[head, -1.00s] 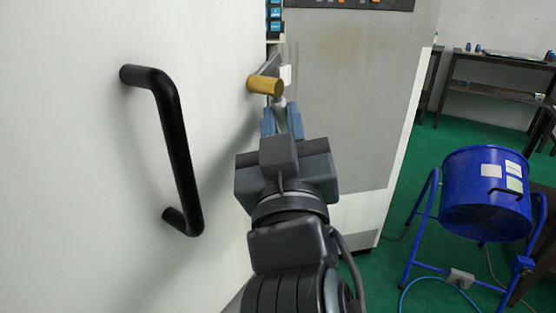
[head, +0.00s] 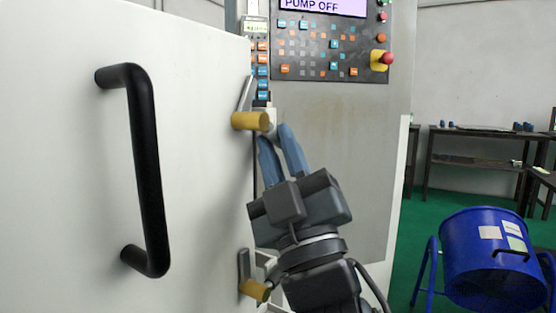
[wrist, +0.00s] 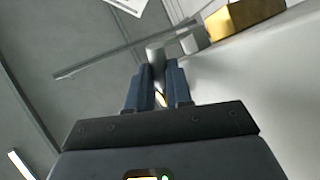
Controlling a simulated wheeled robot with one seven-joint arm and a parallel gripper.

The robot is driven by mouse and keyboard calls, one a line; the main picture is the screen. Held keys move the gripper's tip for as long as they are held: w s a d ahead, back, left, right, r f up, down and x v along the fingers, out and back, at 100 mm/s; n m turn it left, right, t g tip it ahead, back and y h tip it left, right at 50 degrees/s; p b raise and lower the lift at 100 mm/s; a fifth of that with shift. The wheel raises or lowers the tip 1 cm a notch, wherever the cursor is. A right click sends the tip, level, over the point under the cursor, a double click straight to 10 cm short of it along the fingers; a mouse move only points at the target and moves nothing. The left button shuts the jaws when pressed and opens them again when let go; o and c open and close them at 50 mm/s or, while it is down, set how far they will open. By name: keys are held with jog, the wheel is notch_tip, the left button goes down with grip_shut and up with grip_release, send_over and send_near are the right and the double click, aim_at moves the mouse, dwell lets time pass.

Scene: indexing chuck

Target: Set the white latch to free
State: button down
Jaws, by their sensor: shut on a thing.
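The upper latch on the door edge has a grey metal lever (head: 245,94) slanting up, with a brass-coloured cylinder (head: 249,121) at its lower end. A pale whitish block (head: 265,114) shows just behind it. My gripper (head: 278,133) is beside the brass cylinder, to its right. In the wrist view its blue fingers (wrist: 157,72) are shut on a pale grey knob (wrist: 155,53) by the thin lever (wrist: 105,63). The brass piece (wrist: 245,17) is right of the fingers, apart from them. The fingers hide part of the knob.
A second lever with a brass cylinder (head: 254,290) is lower on the door edge, close to my wrist. A black door handle (head: 147,170) stands out at left. The control panel (head: 330,42) is above. A blue drum (head: 490,255) stands at right.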

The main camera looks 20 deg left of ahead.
dwell(0.4)
jog(key=c, duration=1)
grip_release()
jog(key=shift+c, duration=0.2)
jog(key=v, duration=0.7)
jog(key=shift+s+d+f, duration=0.2)
jog(key=shift+f, duration=0.1)
